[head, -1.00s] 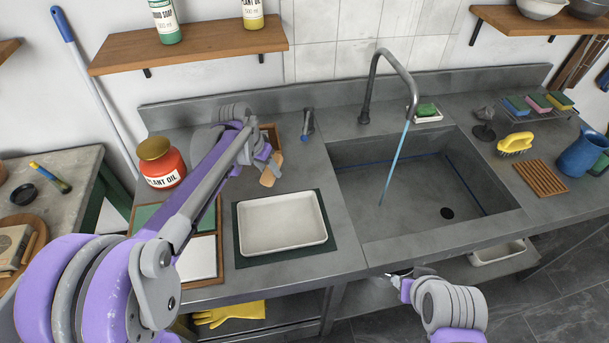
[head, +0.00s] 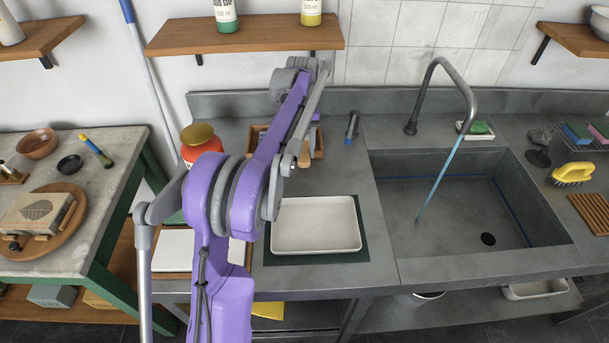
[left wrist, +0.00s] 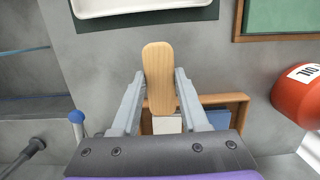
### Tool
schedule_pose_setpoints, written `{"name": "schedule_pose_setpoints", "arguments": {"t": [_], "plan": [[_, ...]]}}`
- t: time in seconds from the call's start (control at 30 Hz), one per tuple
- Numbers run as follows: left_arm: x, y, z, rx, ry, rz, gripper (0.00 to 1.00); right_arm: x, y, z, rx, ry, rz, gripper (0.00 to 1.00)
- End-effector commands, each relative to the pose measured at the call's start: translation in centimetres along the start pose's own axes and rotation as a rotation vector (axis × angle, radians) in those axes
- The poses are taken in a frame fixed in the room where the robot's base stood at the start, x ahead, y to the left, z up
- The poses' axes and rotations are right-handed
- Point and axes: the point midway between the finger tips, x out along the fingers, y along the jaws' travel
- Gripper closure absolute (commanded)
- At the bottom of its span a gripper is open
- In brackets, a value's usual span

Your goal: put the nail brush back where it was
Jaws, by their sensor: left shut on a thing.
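The nail brush, a rounded pale wooden block (left wrist: 159,80), is between the fingers of my left gripper (left wrist: 158,92) in the left wrist view. Its bristles are hidden. In the head view its wooden end (head: 304,156) shows beside my left arm, which hides most of the gripper. A shallow wooden box (left wrist: 236,99) with white and blue things in it lies beneath and behind the held brush in the left wrist view. In the head view its edge (head: 319,146) shows by the gripper, at the back of the counter. My right gripper is out of view.
A white tray (head: 315,240) lies on a dark green mat in front of the box. The red plant oil can (head: 201,150) stands left of the box. The sink (head: 465,220) and its tap (head: 473,100) are to the right. A shelf (head: 245,36) hangs above.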

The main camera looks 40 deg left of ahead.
Motion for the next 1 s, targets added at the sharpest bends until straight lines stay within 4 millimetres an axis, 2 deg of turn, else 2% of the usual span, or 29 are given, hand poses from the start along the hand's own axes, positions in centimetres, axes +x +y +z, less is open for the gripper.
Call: {"name": "schedule_pose_setpoints", "arguments": {"t": [0.03,0.13,0.37,0.6,0.97,1.0], "plan": [[1.2,0.0,-0.1,0.001,0.0,0.0,1.0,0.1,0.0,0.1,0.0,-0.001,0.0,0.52],[2.9,0.1,-0.4,0.003,0.0,0.0,1.0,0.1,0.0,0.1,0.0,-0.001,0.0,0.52],[4.8,0.2,-0.7,0.004,0.001,0.001,1.0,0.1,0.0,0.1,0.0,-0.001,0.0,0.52],[7.9,0.2,-1.2,0.005,0.002,0.001,1.0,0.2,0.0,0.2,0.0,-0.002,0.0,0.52],[8.4,0.2,-1.2,0.006,0.001,0.0,1.0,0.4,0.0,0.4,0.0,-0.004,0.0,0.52],[8.4,0.2,-1.2,0.006,0.001,0.001,0.51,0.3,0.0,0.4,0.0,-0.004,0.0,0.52]]}}
